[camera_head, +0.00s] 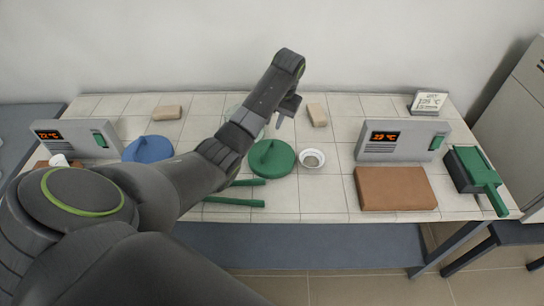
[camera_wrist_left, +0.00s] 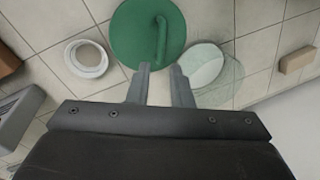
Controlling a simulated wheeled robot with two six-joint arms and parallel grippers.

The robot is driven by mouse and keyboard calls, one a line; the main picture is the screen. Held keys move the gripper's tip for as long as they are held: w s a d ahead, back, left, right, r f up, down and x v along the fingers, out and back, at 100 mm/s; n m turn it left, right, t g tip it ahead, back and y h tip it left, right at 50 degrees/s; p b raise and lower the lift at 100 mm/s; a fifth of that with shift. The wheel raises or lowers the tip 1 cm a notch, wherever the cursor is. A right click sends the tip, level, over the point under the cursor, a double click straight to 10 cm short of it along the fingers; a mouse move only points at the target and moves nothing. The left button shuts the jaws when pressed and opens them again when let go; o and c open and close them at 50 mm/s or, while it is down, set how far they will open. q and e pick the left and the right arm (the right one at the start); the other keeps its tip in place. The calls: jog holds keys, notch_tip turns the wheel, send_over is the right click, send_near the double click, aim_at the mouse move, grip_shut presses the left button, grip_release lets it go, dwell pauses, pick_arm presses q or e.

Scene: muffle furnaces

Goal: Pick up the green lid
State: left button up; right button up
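The round green lid (camera_head: 265,166) with a raised bar handle lies flat on the tiled table, near its middle. In the left wrist view the green lid (camera_wrist_left: 128,38) is at the top, its handle (camera_wrist_left: 161,40) pointing toward my fingers. My left gripper (camera_head: 284,118) is above the table, behind the lid in the head view. In the left wrist view my left gripper (camera_wrist_left: 161,69) has its two fingers apart with nothing between them. The fingertips show just beyond the lid's edge. My right gripper is not in view.
A white bowl (camera_head: 312,158) stands right of the lid, and a clear glass disc (camera_wrist_left: 232,84) lies beside it. A blue lid (camera_head: 148,149), green bars (camera_head: 234,203), a brown slab (camera_head: 395,188) and control boxes (camera_head: 402,141) are also on the table (camera_head: 308,207).

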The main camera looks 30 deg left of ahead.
pick_arm(q)
jog(key=w+r, duration=0.1)
jog(key=r, duration=0.1)
jog(key=b, duration=0.7)
send_near(266, 147)
jog(key=f, duration=0.3)
jog(key=f+p, duration=0.1)
jog(key=shift+a+f, duration=0.4)
jog(key=shift+a+f+p, duration=0.15)
jog(key=shift+a+f, duration=0.05)
jog(key=shift+f, duration=0.75)
jog(key=shift+a+f+p, duration=0.15)
jog(key=shift+f+p, duration=0.05)
jog(key=shift+f, duration=0.75)
jog(key=shift+a+f+p, duration=0.15)
jog(key=shift+a+f, duration=0.05)
jog(key=shift+f, duration=0.75)
grip_shut()
